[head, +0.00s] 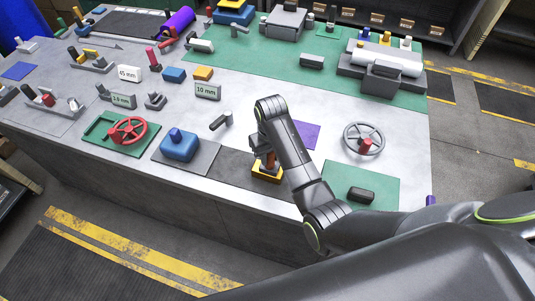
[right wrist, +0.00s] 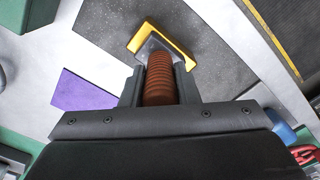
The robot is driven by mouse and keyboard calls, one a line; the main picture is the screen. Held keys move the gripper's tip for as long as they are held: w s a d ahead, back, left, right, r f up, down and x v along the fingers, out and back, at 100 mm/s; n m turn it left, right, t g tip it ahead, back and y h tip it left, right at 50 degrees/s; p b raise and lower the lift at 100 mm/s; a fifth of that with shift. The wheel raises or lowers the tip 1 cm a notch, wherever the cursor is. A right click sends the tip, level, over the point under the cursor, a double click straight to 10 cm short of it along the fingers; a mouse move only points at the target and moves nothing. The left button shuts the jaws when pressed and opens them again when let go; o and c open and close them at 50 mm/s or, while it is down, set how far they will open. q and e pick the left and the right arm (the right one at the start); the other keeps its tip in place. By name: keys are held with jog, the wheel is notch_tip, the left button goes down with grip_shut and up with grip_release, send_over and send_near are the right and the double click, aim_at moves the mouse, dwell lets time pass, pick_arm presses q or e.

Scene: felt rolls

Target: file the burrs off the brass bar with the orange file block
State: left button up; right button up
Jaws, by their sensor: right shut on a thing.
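My right gripper (head: 266,146) is shut on the rust-orange ribbed handle (right wrist: 159,78) of an upright tool, which may be the orange file block. In the right wrist view, a grey part shows at the handle's far end, with a yellow frame (right wrist: 181,58) around part of it. The yellow frame also shows in the head view (head: 265,175), low over or on a dark grey mat (head: 232,170). I cannot tell whether it touches the tool. A yellow bar-like piece (head: 89,54) on a grey stand at the back left may be the brass bar. My left gripper is out of view.
A blue block (head: 180,146) stands left of my right gripper, with a red handwheel (head: 127,131) farther left. A purple sheet (head: 304,135), a grey handwheel (head: 364,139) and a green mat (head: 362,186) lie to the right. Bare table shows between the handwheel and the back green mat.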

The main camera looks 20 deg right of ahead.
jog(key=shift+s+d, duration=0.45)
jog(key=shift+d, duration=0.2)
jog(key=shift+s+d, duration=0.45)
jog(key=shift+d, duration=0.2)
jog(key=shift+a+r, duration=0.1)
jog(key=shift+r, duration=0.8)
